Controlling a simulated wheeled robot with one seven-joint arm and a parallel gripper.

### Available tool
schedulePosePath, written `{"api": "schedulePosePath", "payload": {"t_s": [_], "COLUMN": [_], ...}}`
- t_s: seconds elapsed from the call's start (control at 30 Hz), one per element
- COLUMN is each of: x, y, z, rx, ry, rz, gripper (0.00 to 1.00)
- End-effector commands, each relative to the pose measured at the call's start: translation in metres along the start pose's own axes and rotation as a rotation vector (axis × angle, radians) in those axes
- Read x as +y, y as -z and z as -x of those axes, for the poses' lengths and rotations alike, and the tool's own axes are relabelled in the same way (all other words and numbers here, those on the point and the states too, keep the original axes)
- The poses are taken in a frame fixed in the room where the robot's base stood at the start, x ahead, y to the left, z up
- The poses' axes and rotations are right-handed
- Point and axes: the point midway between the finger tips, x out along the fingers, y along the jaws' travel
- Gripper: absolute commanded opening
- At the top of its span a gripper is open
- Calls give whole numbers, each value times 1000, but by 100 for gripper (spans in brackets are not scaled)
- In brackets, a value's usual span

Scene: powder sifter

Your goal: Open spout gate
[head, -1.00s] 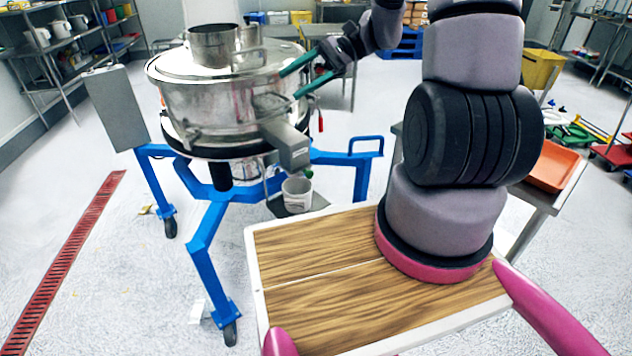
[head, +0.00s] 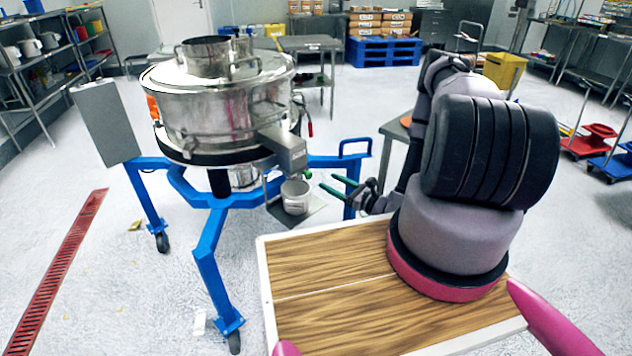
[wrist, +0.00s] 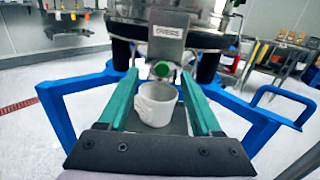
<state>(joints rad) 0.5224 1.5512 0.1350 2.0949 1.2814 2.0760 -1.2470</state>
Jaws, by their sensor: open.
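The sifter (head: 225,115) is a round steel drum on a blue wheeled frame. Its metal spout (head: 285,148) slopes out at the front right, and in the wrist view the spout (wrist: 165,35) carries a label. A green knob (head: 308,174) sits under the spout's mouth, probably the gate's handle; the wrist view shows this green knob (wrist: 161,69) ahead, between the fingertips in the picture. My gripper (head: 327,182) is open and empty, right of the knob at about its height, apparently apart from it. In the wrist view my gripper (wrist: 159,74) has both green fingers spread.
A white cup (head: 295,196) stands on a small grey shelf (head: 314,213) below the spout; it also shows in the wrist view (wrist: 156,104). The blue frame (head: 205,245) and its looped handle (head: 356,147) are close to my arm.

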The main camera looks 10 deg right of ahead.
Motion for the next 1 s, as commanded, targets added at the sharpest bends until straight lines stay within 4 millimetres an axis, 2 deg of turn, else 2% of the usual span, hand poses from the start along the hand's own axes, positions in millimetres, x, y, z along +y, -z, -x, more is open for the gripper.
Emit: {"api": "schedulePosePath", "payload": {"t_s": [0.03, 0.1, 0.27, 0.7, 0.83, 1.0], "x": [2, 2, 2, -3, -5, -6], "y": [12, 21, 27, 28, 29, 29], "z": [5, 9, 4, -73, -88, -96], "rx": [12, 24, 30, 28, 29, 30], "ry": [31, 60, 78, 73, 74, 75], "rz": [-16, -23, -26, -24, -25, -26], "gripper": [66, 66, 66, 66, 66, 66]}}
